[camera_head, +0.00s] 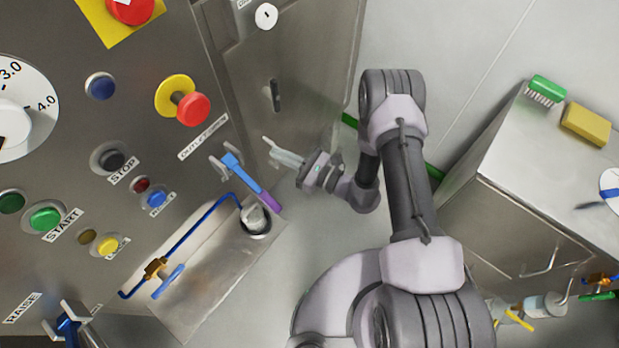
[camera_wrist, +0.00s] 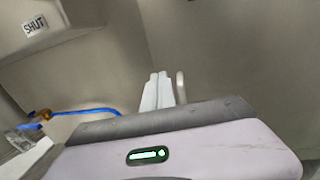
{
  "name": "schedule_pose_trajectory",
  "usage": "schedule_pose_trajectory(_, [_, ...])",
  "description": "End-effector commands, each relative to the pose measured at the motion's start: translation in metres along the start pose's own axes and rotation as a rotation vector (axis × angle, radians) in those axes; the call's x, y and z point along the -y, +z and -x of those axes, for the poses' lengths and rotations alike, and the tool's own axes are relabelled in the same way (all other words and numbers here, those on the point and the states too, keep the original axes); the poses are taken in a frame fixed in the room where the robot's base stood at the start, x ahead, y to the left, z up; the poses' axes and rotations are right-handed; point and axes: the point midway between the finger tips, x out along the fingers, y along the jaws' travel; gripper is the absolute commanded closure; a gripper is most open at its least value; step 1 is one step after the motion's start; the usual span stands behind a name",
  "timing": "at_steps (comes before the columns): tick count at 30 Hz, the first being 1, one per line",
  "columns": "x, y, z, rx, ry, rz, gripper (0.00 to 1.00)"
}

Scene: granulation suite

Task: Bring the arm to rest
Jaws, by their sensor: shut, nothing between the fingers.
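My gripper (camera_head: 272,150) is shut and empty in the head view, with its fingers pointing left toward the steel cabinet and panel. In the wrist view the pale fingers of my gripper (camera_wrist: 158,90) lie side by side with nothing between them. My arm is bent, reaching up from the bottom of the head view and folding back left at the elbow. The gripper is apart from the blue and purple handle (camera_head: 245,178) to its left; I cannot tell the exact gap.
A control panel (camera_head: 130,130) with buttons and a red knob (camera_head: 193,109) fills the left. A cabinet door (camera_head: 300,70) stands behind my gripper. A steel bench (camera_head: 510,150) at the right bears a green brush (camera_head: 547,88) and a yellow sponge (camera_head: 587,123). Pale floor shows between them.

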Motion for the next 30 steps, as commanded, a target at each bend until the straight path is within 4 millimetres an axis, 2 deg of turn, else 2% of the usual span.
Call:
schedule_pose_trajectory(6, [-0.008,0.004,0.057,-0.003,-0.006,-0.005,1.0])
schedule_pose_trajectory(9, [-0.011,0.002,0.074,-0.003,-0.005,-0.003,1.0])
schedule_pose_trajectory(13, [-0.014,0.001,0.085,-0.002,-0.003,-0.003,1.0])
schedule_pose_trajectory(17, [-0.014,0.003,0.085,0.0,0.006,0.001,1.0])
schedule_pose_trajectory(19, [-0.012,0.024,0.08,0.009,0.059,0.034,1.0])
schedule_pose_trajectory(20, [-0.012,0.04,0.076,0.015,0.103,0.062,1.0])
schedule_pose_trajectory(22, [-0.018,0.092,0.068,0.019,0.256,0.155,1.0])
schedule_pose_trajectory(24, [-0.036,0.148,0.068,-0.009,0.441,0.277,1.0])
schedule_pose_trajectory(27, [-0.068,0.209,0.085,-0.109,0.678,0.477,1.0])
schedule_pose_trajectory(30, [-0.094,0.25,0.116,-0.267,0.859,0.704,1.0])
